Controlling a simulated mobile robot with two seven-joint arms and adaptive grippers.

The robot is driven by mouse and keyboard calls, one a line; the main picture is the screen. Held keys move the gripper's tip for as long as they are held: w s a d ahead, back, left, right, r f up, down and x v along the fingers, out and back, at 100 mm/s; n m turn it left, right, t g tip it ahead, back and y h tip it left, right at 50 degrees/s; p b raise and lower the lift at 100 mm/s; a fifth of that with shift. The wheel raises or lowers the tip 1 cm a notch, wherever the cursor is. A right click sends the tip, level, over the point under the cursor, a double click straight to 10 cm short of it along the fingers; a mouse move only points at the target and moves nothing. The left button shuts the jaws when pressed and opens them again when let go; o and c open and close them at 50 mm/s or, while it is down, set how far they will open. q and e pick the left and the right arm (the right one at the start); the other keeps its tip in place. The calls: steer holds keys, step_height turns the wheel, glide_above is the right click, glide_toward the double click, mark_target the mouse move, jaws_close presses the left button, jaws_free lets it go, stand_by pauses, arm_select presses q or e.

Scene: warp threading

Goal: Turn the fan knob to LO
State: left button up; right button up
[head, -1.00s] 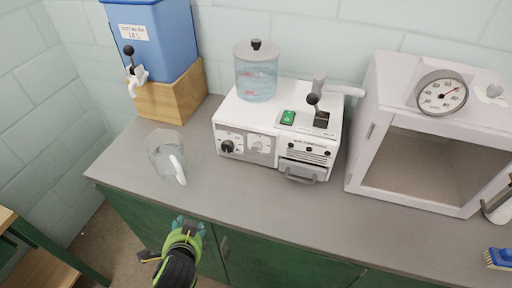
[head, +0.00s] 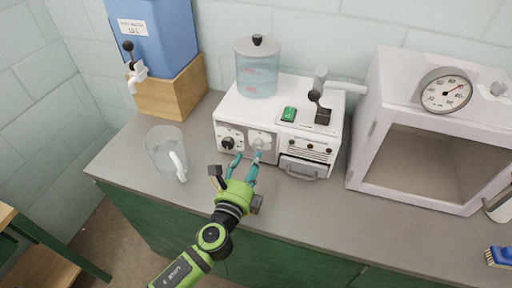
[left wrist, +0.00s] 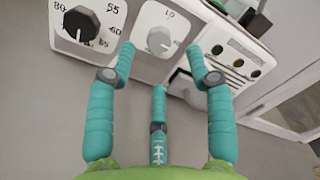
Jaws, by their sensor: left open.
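The coffee machine (head: 285,98) is white and stands on the grey counter against the wall. On its front are a black dial (head: 228,143) with numbers and a grey knob (head: 259,143) on a white plate. In the left wrist view, this grey knob (left wrist: 160,40) has small lettering above it that looks like LO; where its pointer stands is unclear. The black dial (left wrist: 81,23) is to its left. My left gripper (head: 246,160) is open and empty, its teal fingers pointing at the knob. In the left wrist view the gripper's (left wrist: 161,58) fingertips frame the knob, apparently without touching it.
A clear jug (head: 163,152) stands left on the counter. A blue water tank (head: 160,45) sits on a wooden block (head: 180,95). A white cabinet with a gauge (head: 445,92) stands right. A blue brush (head: 498,257) lies at the right. The front counter is clear.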

mark_target(257, 147)
arm_select(q)
steer(key=x, duration=0.6)
steer(key=shift+c, duration=0.4)
jaws_close()
